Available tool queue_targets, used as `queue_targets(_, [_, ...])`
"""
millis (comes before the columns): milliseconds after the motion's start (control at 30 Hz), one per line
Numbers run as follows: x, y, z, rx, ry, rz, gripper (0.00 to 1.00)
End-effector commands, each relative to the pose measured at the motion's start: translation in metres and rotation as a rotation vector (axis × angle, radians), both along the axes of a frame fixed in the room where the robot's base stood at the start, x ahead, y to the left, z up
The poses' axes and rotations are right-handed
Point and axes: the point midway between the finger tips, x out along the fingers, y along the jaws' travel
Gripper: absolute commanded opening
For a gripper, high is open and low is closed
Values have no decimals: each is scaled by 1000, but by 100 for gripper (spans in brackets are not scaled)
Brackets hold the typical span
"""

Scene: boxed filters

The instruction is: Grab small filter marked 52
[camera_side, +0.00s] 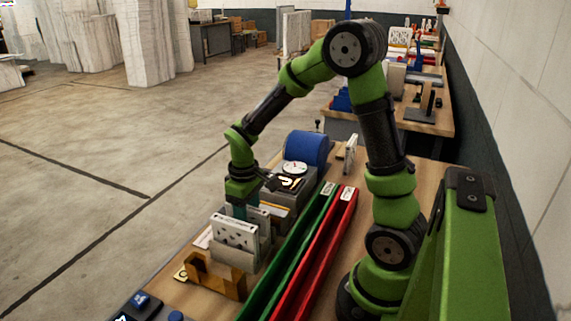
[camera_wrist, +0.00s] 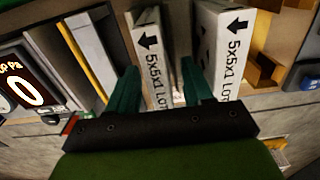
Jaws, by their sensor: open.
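In the wrist view two white boxed filters stand on edge with black arrows and "5x5x1 LOT" print: a middle filter (camera_wrist: 147,50) and a right filter (camera_wrist: 227,55). I cannot read a 52 on either. My gripper (camera_wrist: 160,68) is open, with teal fingers on either side of the middle filter's edge; the right finger sits in the gap between the two filters. I cannot tell whether the fingers touch it. In the side view my gripper (camera_side: 240,211) points down at the upright white filters (camera_side: 235,232), its fingertips partly hidden behind the front one.
A green channel (camera_side: 290,255) and a red channel (camera_side: 318,255) run along the bench to the right. A brown open holder (camera_side: 215,280) stands in front, a blue roll (camera_side: 308,148) behind. A dial gauge (camera_side: 295,168) sits behind the filters. Grey panels (camera_wrist: 60,65) stand left in the wrist view.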

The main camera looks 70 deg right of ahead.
Motion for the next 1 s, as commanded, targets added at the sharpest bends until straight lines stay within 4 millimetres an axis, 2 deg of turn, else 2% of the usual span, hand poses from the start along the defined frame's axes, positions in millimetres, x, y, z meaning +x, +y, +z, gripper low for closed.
queue_targets(100, [0,0,0,0,0,0,49])
queue_targets(433, [0,0,1,0,-1,1,0])
queue_targets(667, [0,0,1,-1,-1,1,0])
queue_targets(767, [1,0,7,-1,-3,1,0])
queue_targets(1000, [1,0,52,-2,-8,1,0])
